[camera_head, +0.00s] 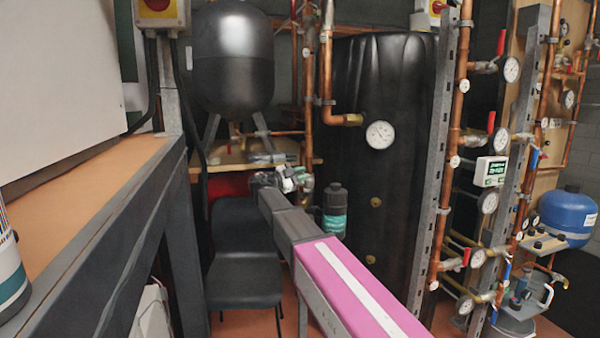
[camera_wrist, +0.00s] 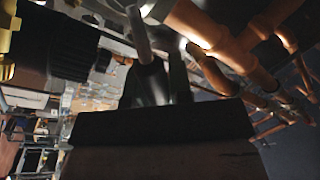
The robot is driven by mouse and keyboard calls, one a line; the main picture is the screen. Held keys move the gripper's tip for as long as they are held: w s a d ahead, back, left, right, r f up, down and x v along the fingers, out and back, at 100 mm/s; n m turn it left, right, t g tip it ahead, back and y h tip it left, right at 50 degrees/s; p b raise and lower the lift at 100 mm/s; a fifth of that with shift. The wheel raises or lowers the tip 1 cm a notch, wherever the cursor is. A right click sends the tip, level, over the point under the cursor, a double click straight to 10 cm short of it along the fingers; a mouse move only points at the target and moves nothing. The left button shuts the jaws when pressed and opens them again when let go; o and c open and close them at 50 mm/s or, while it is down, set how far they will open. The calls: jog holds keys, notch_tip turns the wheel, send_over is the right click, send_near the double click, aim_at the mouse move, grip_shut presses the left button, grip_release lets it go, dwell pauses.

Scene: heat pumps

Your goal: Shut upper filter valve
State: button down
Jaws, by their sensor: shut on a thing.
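The upper filter valve (camera_head: 301,180) is a small metal fitting on the copper pipe in the middle of the head view, above the dark filter canister (camera_head: 335,222) with a teal label. My gripper (camera_head: 284,180) is at this valve, at the end of my arm. In the wrist view, my gripper's dark fingers (camera_wrist: 163,84) are close together around the end of a thin grey lever (camera_wrist: 138,35), which appears to be the valve's handle. The grip itself is dark and partly hidden. A black ridged cylinder (camera_wrist: 78,50) lies left of the fingers.
Copper pipes (camera_wrist: 215,38) run close to the right of the fingers. A large black tank (camera_head: 385,90) with a dial stands behind on the right. Dark chairs (camera_head: 243,280) stand below, and a framed bench (camera_head: 95,205) is on the left.

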jog(key=m, duration=0.1)
jog(key=s+f+m, duration=0.1)
jog(key=m, duration=0.1)
jog(key=f+m, duration=0.1)
jog(key=shift+s+d+g+h, duration=0.2)
jog(key=shift+s+g+h, duration=0.1)
jog(key=shift+g, duration=0.1)
jog(key=shift+s+d+f+m+g+h, duration=0.1)
jog(key=shift+f+m+g+h, duration=0.2)
jog(key=shift+m, duration=0.55)
jog(key=shift+s+a+f+m+g+y, duration=0.15)
jog(key=shift+f+m, duration=0.25)
jog(key=shift+m, duration=0.4)
jog(key=shift+s+d+f+m+g+h, duration=0.15)
jog(key=shift+f+m+h, duration=0.15)
jog(key=shift+m, duration=0.55)
jog(key=shift+f, duration=0.1)
jog(key=c, duration=1)
grip_release()
jog(key=shift+c, duration=0.2)
jog(key=shift+w, duration=0.1)
jog(key=v, duration=1.1)
